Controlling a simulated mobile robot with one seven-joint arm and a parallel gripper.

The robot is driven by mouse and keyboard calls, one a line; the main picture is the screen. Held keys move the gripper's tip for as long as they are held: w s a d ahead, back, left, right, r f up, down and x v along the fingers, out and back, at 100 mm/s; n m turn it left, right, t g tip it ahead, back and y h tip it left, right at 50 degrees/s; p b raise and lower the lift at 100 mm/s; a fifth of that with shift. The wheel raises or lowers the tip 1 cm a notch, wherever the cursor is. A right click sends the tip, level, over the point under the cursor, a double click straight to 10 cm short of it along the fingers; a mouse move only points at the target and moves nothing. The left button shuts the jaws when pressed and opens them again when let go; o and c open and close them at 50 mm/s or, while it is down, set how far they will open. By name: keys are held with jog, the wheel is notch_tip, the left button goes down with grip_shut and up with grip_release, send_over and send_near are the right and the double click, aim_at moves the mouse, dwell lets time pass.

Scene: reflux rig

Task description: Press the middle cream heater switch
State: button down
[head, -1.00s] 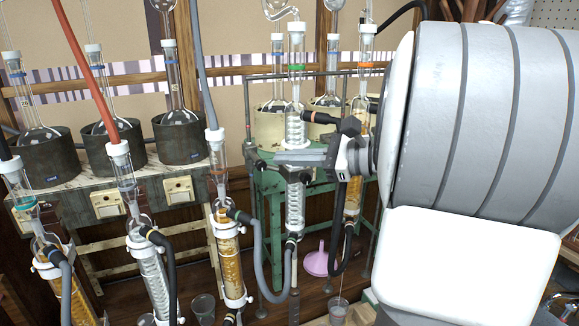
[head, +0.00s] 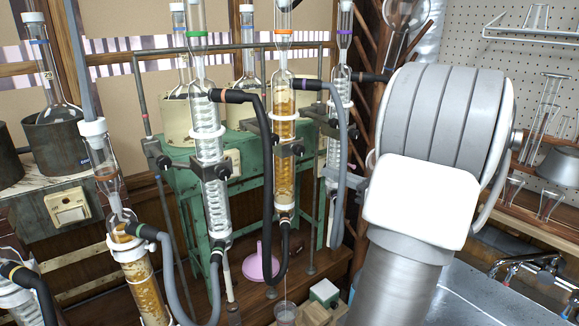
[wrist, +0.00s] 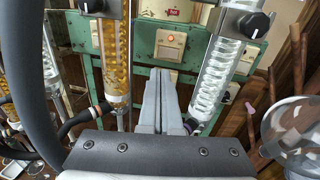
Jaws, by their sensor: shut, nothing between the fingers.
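In the head view, the left green-bench switch (head: 233,162) shows partly; the middle one is hidden behind glassware and my gripper is mostly hidden.
An amber condenser (head: 284,120) and coil condensers (head: 207,135) with black and grey hoses stand before the green bench (head: 180,175). A pink funnel (head: 262,262) lies below. Another cream switch (head: 67,208) is on the left bench. A round glass flask (wrist: 292,128) is close at right.

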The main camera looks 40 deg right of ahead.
jog(key=shift+s+d+f+m+h, duration=0.1)
jog(key=shift+d+f+m+h, duration=0.05)
jog(key=shift+f, duration=0.3)
jog(key=shift+d+f+m+h, duration=0.15)
jog(key=shift+f, duration=0.25)
jog(key=w, duration=1.4)
jog(key=shift+a, duration=0.15)
jog(key=shift+w, duration=0.1)
